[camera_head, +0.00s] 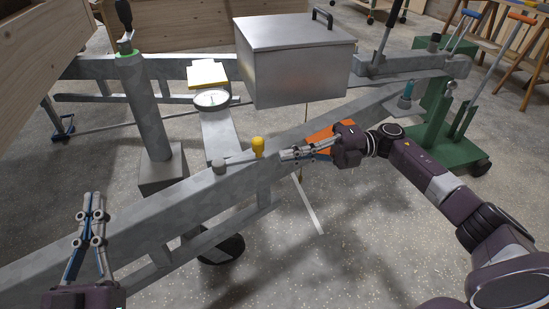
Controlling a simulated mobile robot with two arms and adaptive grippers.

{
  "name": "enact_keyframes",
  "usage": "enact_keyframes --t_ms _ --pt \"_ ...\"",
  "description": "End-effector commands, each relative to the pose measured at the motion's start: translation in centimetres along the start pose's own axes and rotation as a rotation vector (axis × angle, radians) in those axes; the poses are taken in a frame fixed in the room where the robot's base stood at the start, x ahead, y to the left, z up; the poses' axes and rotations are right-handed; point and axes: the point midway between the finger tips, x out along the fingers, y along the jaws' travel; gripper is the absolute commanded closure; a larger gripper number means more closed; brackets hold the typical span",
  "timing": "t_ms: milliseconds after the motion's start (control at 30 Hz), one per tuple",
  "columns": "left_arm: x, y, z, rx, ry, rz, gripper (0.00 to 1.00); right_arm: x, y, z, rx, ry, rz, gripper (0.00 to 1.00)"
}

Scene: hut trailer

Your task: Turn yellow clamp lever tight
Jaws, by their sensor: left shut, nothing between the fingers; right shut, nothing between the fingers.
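The yellow clamp lever (258,146) has a yellow knob on the end of a grey bar. The bar runs left to a round grey pivot on top of the grey metal beam. My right gripper (284,155) is shut and empty. Its fingertips point left and lie just right of the yellow knob; I cannot tell whether they touch it. My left gripper (93,197) is shut and empty at the lower left, pointing up the picture, well away from the lever.
The grey beam (150,220) crosses diagonally. A lidded metal box (300,75), a round gauge (211,99) and a grey post (145,105) stand behind it. An orange object (318,134) lies behind my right gripper. Open speckled floor lies at front.

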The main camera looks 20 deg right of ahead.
Motion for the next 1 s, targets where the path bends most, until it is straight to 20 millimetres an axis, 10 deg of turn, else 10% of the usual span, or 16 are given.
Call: enact_keyframes --t_ms 333,1000 --pt "0.0 0.0 0.2 0.001 -0.010 -0.001 1.00 -4.3 0.0 0.9 0.000 0.001 0.000 1.00" --pt "0.0 0.0 0.1 0.001 -0.004 0.000 1.00 -4.7 0.0 0.9 -0.001 0.003 0.000 1.00"
